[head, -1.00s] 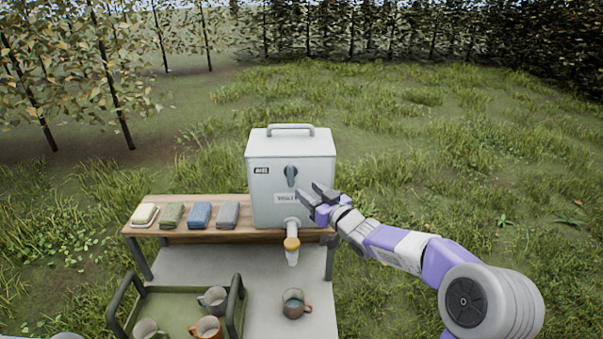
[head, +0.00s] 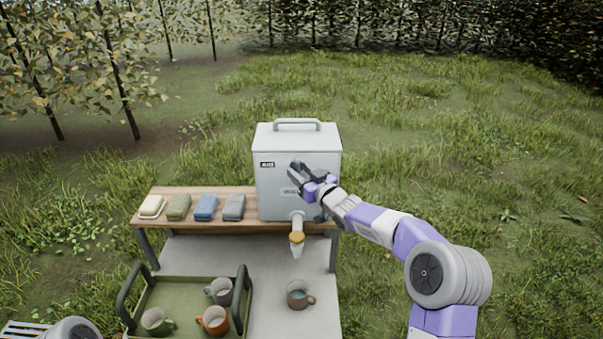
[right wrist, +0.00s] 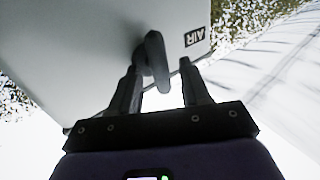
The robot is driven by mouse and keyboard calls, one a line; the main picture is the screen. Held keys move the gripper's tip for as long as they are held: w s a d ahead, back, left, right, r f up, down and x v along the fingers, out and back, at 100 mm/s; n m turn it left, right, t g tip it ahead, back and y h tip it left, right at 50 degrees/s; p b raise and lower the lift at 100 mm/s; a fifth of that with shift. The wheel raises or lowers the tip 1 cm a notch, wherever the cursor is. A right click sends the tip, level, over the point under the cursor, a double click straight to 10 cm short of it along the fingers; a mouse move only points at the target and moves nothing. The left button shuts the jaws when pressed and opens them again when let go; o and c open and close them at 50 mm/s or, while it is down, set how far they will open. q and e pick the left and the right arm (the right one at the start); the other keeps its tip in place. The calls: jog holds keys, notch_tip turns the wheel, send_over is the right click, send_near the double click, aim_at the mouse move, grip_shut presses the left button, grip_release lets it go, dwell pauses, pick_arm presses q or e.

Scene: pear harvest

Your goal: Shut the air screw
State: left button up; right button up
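The air screw (right wrist: 157,60) is a dark grey knob with a lever-like handle on the front of the pale grey dispenser box (head: 285,145). The box's AIR label (right wrist: 195,37) is beside it in the right wrist view. My right gripper (right wrist: 160,78) is open, its two fingers on either side of the handle's end. The handle looks nearer the left finger; I cannot tell if they touch. In the head view, my right gripper (head: 297,178) is in front of the box and largely hides the screw. My left gripper is not in view.
The box stands on a wooden shelf (head: 165,220) with several folded cloths. Its spout with an orange-yellow collar (head: 297,238) hangs over a lower grey surface (head: 270,322). A mug (head: 297,294) stands there, beside a green tray (head: 180,285) with mugs.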

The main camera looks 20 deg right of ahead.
grip_shut()
jog(key=shift+f+m+b, duration=0.15)
jog(key=shift+m+b, duration=0.15)
jog(key=shift+b, duration=0.3)
jog(key=shift+a+f+m+t+h+b, duration=0.2)
jog(key=shift+m+t+h+b, duration=1.4)
jog(key=shift+m+b, duration=2.65)
jog(key=shift+a+f+m+t+h+b, duration=0.2)
jog(key=shift+m+t+h+b, duration=0.45)
jog(key=shift+m+h+b, duration=2.65)
jog(key=shift+f+m+t+h+b, duration=0.25)
jog(key=shift+m+t+h+b, duration=0.9)
jog(key=shift+m+b, duration=3.95)
jog(key=shift+r+n+h+b, duration=0.15)
jog(key=shift+n+h+b, duration=0.2)
jog(key=shift+b, duration=0.35)
jog(key=shift+c, duration=0.5)
grip_release()
jog(key=shift+o, duration=0.8)
jog(key=shift+w, duration=0.1)
